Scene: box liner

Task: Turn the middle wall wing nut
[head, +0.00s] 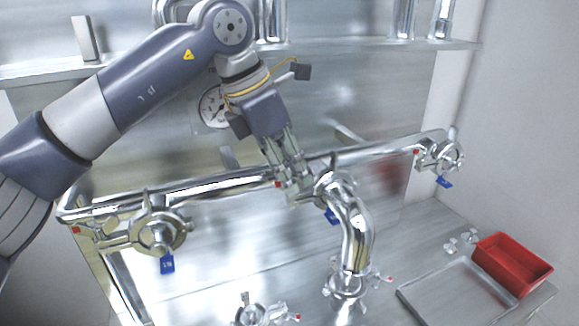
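The middle wall clamp (335,185) sits on the shiny horizontal wall pipe, with a blue tag (332,216) hanging below it. A small red-tipped bolt end (278,184) sticks out on its left side. My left gripper (294,187) comes down from above, with its two fingers pointing at that bolt end, where the wing nut sits. The fingertips are at the clamp's left side and largely cover the wing nut. The fingers are close together; I cannot tell whether they grip the nut. My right gripper is not in view.
Similar clamps with blue tags are at the left (155,230) and right (447,155) of the pipe. A curved pipe (357,235) runs from the middle clamp to the counter. A pressure gauge (212,107) is behind my arm. A red bin (511,265) and metal tray (458,296) are lower right.

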